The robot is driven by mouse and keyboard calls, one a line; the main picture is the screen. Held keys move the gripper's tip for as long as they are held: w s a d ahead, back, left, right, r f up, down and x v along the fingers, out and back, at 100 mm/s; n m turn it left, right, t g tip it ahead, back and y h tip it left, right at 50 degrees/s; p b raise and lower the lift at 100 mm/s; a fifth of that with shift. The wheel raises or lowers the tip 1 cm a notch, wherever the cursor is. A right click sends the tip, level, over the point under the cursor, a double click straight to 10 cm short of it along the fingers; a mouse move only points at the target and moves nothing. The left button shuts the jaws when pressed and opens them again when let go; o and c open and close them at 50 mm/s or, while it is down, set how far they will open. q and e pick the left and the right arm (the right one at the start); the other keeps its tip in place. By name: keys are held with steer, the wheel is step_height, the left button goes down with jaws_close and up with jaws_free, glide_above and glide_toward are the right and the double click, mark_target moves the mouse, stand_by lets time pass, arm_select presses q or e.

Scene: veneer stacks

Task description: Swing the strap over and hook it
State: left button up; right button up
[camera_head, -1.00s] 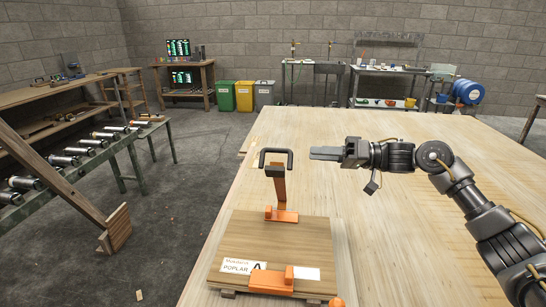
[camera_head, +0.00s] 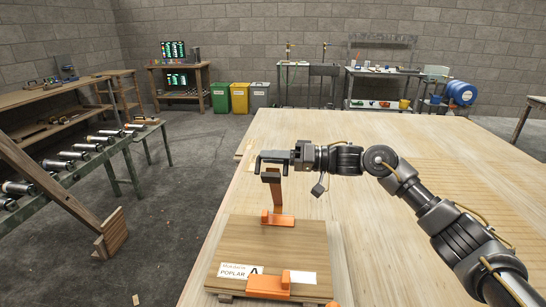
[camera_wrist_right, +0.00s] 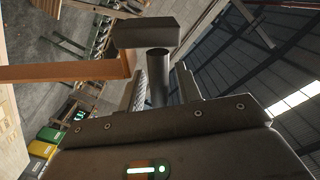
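A second orange bracket (camera_head: 268,286) sits at the stack's near edge. My right gripper (camera_head: 270,156) is at the handle, coming in from the right. In the right wrist view the handle's round bar lies between the two fingers; a narrow gap seems to show on one side, so the fingers look open around it. The strap (camera_wrist_right: 65,72) runs off left there. My left gripper is out of view.
The stack lies near the left edge of a wide pale wooden table (camera_head: 420,160), clear to the right and behind. An orange rounded object (camera_head: 333,304) shows at the bottom edge. A green roller stand (camera_head: 110,160) stands left, across a floor gap.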

jaws_close()
steer(key=shift+s, duration=0.15)
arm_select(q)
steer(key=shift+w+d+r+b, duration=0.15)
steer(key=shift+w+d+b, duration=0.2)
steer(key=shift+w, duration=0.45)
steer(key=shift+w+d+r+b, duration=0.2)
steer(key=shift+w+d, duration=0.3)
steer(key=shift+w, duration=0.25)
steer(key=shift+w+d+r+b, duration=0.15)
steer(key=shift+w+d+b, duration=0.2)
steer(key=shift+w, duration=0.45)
arm_select(e)
steer(key=s+a+f+n, duration=0.3)
steer(key=s+f+n, duration=0.2)
steer(key=s+f, duration=1.1)
steer(key=shift+s+a+f+n, duration=0.15)
steer(key=shift+s+f+n, duration=0.2)
steer(key=shift+f, duration=0.5)
